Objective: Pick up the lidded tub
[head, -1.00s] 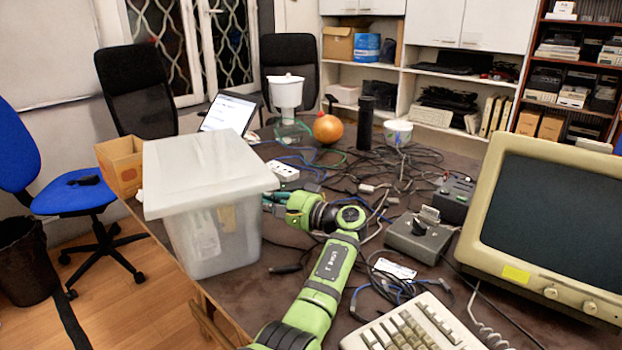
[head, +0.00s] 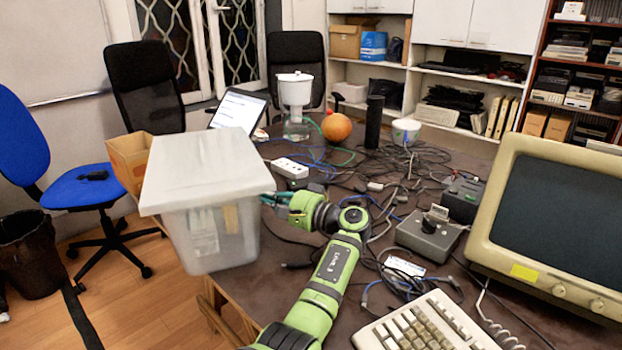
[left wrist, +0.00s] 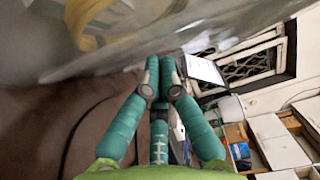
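The lidded tub (head: 205,235) is a translucent box with a whitish lid (head: 205,170) on top. In the head view it is at the left edge of the table (head: 285,275) and reaches out past that edge. Its clear wall (left wrist: 150,35) fills the upper left of the left wrist view, with paper labels showing through. My left gripper (head: 272,199) is at the tub's right side, just below the lid's corner. In the left wrist view its teal fingertips (left wrist: 159,68) are together, with nothing visible between them. I cannot tell whether they touch the wall. My right gripper is not in view.
Cables and power strips clutter the table's middle. A keyboard (head: 430,325) and a beige monitor (head: 555,230) stand at the right. A water filter jug (head: 295,95), an orange ball (head: 336,127) and a laptop (head: 238,112) are at the back. A cardboard box (head: 128,160) is behind the tub.

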